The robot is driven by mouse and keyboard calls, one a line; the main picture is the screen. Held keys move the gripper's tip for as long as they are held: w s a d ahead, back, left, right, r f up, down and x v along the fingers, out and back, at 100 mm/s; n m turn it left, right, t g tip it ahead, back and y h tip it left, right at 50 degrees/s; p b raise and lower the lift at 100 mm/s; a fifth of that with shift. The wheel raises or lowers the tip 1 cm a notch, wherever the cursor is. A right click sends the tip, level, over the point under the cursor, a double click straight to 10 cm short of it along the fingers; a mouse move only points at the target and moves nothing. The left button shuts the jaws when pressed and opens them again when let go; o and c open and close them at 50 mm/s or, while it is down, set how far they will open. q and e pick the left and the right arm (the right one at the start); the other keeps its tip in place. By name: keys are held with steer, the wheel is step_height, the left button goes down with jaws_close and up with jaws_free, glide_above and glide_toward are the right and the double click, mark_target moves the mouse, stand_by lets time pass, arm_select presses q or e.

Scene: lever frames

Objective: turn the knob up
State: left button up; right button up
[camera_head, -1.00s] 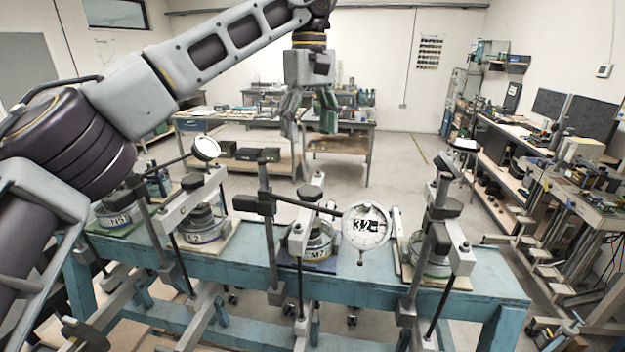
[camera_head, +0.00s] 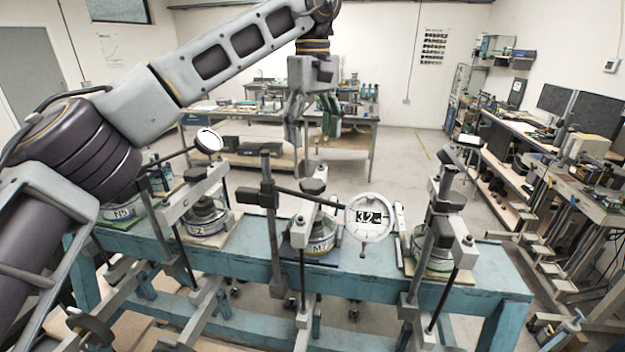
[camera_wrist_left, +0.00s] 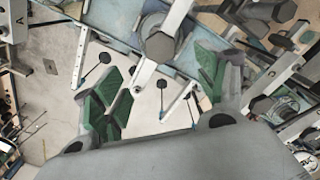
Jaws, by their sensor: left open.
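A dark knob (camera_head: 312,186) tops the grey arm of the device labelled M7 (camera_head: 318,246) on the blue bench. In the left wrist view a large dark knob (camera_wrist_left: 159,46) shows just beyond the fingers, roughly centred between them; it appears to be the same one. My left gripper (camera_head: 312,136) points down with its green-padded fingers spread and empty. In the head view it hangs above the M7 knob, with a visible gap. The fingers (camera_wrist_left: 160,88) also show apart in the left wrist view. My right gripper is in neither view.
Similar clamp devices stand along the blue bench (camera_head: 375,283), including one at the right (camera_head: 437,245) and one labelled E2 (camera_head: 205,217). A round gauge (camera_head: 369,217) and its thin rod are right of the M7 knob. Work tables (camera_head: 345,150) stand behind.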

mark_target(312, 183)
arm_select(q)
step_height(312, 183, down, 11)
steer(key=shift+f+p, duration=0.15)
steer(key=shift+p, duration=0.6)
steer(key=shift+c, duration=0.8)
steer(key=c, duration=0.9)
